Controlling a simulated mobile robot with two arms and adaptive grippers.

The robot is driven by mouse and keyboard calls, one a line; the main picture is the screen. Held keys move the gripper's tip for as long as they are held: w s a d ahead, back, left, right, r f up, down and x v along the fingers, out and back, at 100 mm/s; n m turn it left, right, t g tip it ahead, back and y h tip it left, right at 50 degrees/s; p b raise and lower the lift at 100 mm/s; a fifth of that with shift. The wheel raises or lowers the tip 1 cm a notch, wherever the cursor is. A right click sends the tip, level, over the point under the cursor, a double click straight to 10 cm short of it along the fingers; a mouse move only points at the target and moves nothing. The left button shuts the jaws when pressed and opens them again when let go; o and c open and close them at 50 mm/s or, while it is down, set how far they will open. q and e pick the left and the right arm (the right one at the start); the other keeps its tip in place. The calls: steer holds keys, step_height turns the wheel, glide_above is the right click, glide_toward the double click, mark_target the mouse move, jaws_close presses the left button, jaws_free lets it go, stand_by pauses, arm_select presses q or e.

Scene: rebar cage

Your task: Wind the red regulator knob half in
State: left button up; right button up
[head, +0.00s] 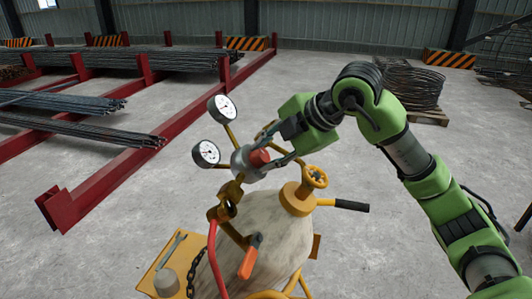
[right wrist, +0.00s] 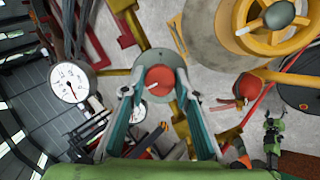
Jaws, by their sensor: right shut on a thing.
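The red regulator knob (head: 260,158) sits on the front of a grey regulator body (head: 241,163) on top of a gas cylinder. In the right wrist view the round red knob (right wrist: 158,80) faces the camera, with a small pale mark near its lower left edge. My right gripper (head: 268,150) comes in from the upper right and is shut on the knob. Its two fingers lie on either side of the knob in the right wrist view (right wrist: 156,88). Two white dial gauges, an upper one (head: 222,108) and a lower one (head: 206,153), stand at the regulator's left. My left gripper is not in view.
An orange-handled torch (head: 250,258) and red hose (head: 214,258) hang in front. Red racks with rebar (head: 80,103) are behind left; a wire coil (head: 412,85) is behind right.

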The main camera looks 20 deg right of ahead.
stand_by(0.3)
steer(key=o, duration=1.1)
steer(key=v, duration=1.2)
